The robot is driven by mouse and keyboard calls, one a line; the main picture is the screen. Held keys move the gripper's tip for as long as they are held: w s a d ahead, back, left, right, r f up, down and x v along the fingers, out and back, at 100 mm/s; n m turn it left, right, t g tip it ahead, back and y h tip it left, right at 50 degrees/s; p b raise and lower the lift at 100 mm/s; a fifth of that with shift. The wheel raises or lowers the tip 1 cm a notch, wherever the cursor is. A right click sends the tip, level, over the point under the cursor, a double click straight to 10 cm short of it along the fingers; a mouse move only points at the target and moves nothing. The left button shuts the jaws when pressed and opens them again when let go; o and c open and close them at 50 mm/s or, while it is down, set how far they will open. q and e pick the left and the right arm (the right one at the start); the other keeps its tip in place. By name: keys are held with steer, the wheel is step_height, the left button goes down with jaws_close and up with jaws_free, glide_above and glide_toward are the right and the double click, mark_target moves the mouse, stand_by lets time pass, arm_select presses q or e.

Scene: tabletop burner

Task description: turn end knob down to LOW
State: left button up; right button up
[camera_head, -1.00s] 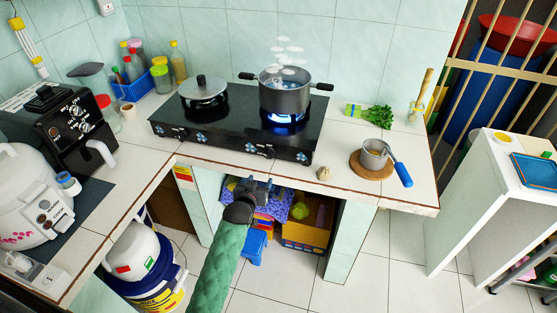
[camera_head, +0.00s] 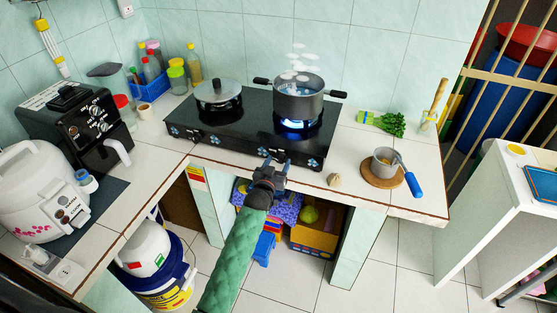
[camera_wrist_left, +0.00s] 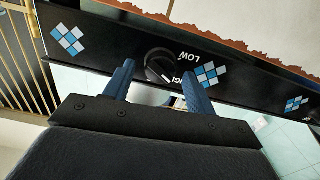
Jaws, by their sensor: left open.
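The dark end knob (camera_wrist_left: 158,65) is on the stove's black front panel in the left wrist view. Its light mark points toward a partly hidden label, and the word LOW shows beside it, upside down. My left gripper (camera_wrist_left: 160,71) is open, with one blue finger on each side of the knob in the picture. I cannot tell whether they touch it. In the head view my left gripper (camera_head: 275,168) is at the front of the stove (camera_head: 250,128), hiding part of the panel. A blue flame (camera_head: 297,124) burns under the steaming pot (camera_head: 298,103).
A lidded pan (camera_head: 218,97) sits on the left burner. A small pot (camera_head: 384,160) on a wooden board, a garlic bulb (camera_head: 334,180) and green vegetables (camera_head: 390,123) are on the counter to the right. The counter's front edge runs below the stove.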

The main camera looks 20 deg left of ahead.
arm_select(q)
steer(key=shift+w, duration=0.6)
arm_select(e)
steer(key=shift+d+f, duration=0.1)
steer(key=shift+f, duration=0.45)
arm_select(q)
steer(key=c, duration=1)
